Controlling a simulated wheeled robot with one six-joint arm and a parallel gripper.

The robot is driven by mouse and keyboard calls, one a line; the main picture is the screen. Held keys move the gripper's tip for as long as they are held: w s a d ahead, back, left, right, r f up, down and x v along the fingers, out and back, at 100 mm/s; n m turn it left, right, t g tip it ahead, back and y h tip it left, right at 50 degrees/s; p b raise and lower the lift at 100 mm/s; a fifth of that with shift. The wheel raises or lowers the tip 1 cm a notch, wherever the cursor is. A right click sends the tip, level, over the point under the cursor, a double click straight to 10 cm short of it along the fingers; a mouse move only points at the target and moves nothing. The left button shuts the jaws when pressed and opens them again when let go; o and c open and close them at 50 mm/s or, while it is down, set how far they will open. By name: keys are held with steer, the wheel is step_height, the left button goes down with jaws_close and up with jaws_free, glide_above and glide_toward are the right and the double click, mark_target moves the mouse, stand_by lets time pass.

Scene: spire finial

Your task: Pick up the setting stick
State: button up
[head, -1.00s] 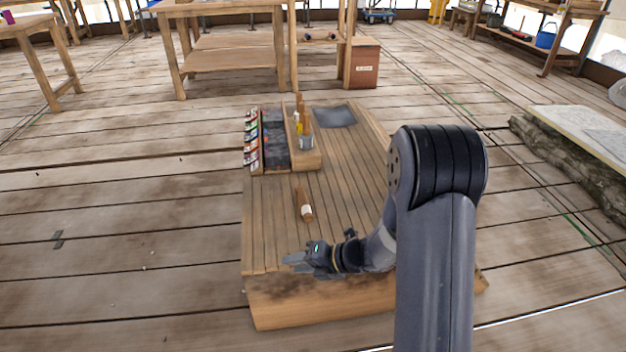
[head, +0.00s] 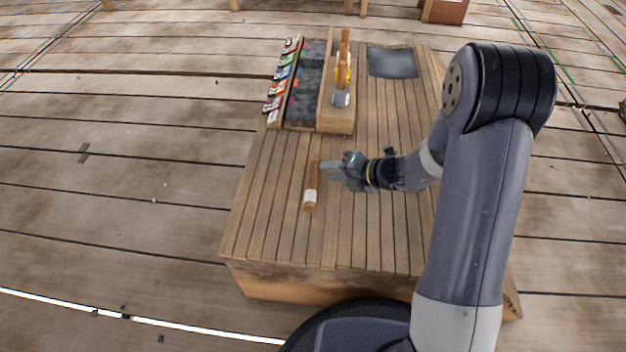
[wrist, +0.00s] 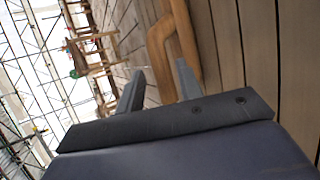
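The setting stick (head: 312,188), a slim wooden stick with a pale band near its near end, lies on the slatted bench top. My gripper (head: 327,170) is just to the right of its middle in the head view, pointing left. Whether they touch cannot be told there. In the wrist view my gripper (wrist: 160,85) has its two dark fingers apart, with nothing held between them.
The slatted bench (head: 270,215) is clear around the stick. Behind stand a rack of coloured items (head: 284,82), a wooden tray (head: 336,121) with a metal cup (head: 340,98) and upright tools, and a dark sheet (head: 392,63).

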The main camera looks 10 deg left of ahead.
steer(key=b, duration=0.3)
glide_above(319, 184)
step_height(319, 184, down, 2)
steer(key=shift+s+f, duration=0.1)
steer(key=shift+f, duration=0.1)
jaws_close()
